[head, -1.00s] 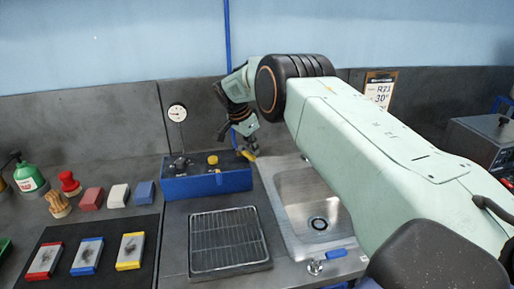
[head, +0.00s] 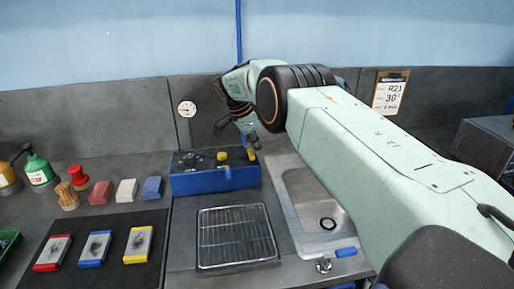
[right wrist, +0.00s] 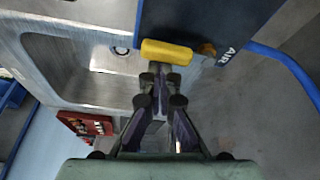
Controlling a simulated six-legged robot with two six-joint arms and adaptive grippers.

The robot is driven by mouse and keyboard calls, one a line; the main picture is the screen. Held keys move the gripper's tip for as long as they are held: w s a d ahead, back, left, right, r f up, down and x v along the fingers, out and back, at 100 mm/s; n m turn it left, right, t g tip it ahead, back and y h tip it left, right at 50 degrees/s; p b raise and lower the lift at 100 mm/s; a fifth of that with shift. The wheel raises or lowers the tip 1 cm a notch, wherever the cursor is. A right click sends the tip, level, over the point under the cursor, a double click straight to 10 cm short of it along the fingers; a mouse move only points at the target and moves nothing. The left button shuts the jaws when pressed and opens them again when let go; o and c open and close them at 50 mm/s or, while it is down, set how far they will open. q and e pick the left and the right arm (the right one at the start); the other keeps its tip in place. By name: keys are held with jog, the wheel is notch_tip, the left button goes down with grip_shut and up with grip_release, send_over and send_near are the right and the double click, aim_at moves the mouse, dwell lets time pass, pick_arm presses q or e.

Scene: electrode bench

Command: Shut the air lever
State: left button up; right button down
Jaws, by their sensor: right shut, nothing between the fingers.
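The air lever is a yellow handle (right wrist: 166,52) by the AIR label on the dark blue control box (right wrist: 205,20) in the right wrist view. In the head view the lever (head: 252,155) shows small at the right end of the blue box (head: 215,180). My right gripper (right wrist: 158,70) is shut and empty, its fingertips right by the lever's near side; I cannot tell whether they touch it. In the head view my right gripper (head: 249,138) is just above the lever, partly hidden by its own wrist. My left gripper is not in view.
A steel sink (head: 300,195) lies right of the box, with a blue-handled tap (head: 345,252) in front. A wire rack (head: 236,236) is before the box. Coloured blocks and a dark mat (head: 118,219) are at left. A blue hose (right wrist: 285,70) runs beside the box.

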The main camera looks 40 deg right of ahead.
dwell(0.4)
notch_tip(320, 180, up, 10)
jog(key=shift+s+d+f+p, duration=0.15)
jog(key=shift+d+f+p, duration=0.15)
jog(key=shift+d, duration=0.1)
dwell(0.3)
